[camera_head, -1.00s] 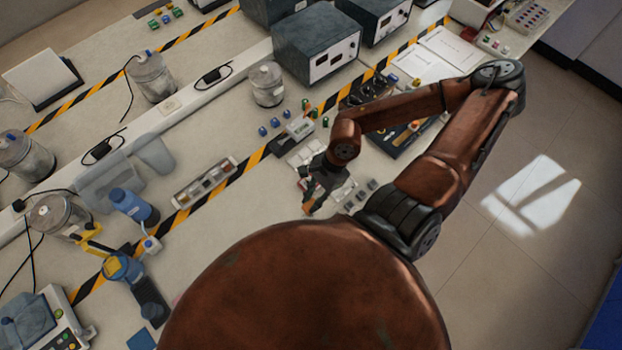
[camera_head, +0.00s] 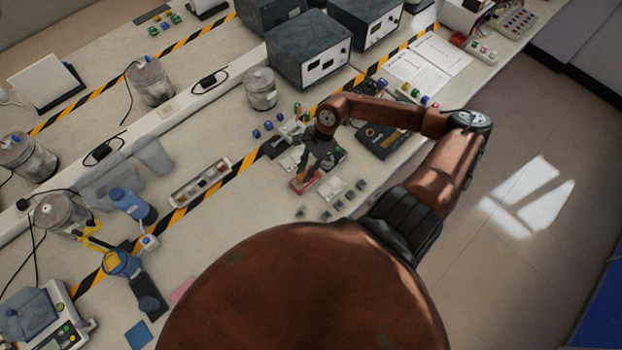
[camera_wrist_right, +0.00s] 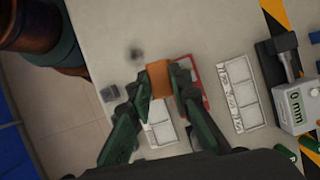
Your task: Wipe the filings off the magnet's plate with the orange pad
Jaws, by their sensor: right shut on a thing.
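In the right wrist view the orange pad (camera_wrist_right: 158,77) is between the fingertips of my right gripper (camera_wrist_right: 160,88), which is shut on it. A red-edged plate (camera_wrist_right: 199,78), which may be the magnet's, lies just right of the pad and is partly covered by a finger. A dark smudge that looks like filings (camera_wrist_right: 136,54) is on the bench, up and left of the pad. In the head view my right gripper (camera_head: 312,168) is over a red piece (camera_head: 303,184), probably the same plate; whether the pad touches it is unclear. My left gripper is not in view.
White cards with compartments (camera_wrist_right: 239,95) lie to the right, near a caliper-like gauge reading 0 mm (camera_wrist_right: 299,106). A small grey block (camera_wrist_right: 109,93) sits to the left. In the head view grey power boxes (camera_head: 310,50) and a metal canister (camera_head: 261,88) stand beyond the gripper.

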